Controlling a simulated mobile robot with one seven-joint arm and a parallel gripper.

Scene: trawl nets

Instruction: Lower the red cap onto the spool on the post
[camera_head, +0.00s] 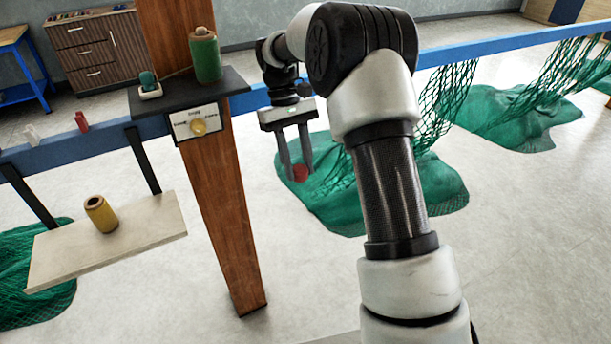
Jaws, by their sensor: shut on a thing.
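My gripper (297,173) points down, shut on the red cap (300,174), which shows between its fingertips. The cap hangs in the air to the right of the wooden post (222,215), in front of green netting. A green spool (205,58) stands upright on the black shelf (178,92) fixed to the post. A tan tip shows at the top of the spool. The cap is apart from the spool, to its right and lower in the picture.
A teal item (148,83) on a white base sits on the black shelf, left of the spool. A yellow spool (100,213) stands on a pale hanging shelf (150,232). A blue beam (450,50) crosses behind, with green nets (430,190) draped below.

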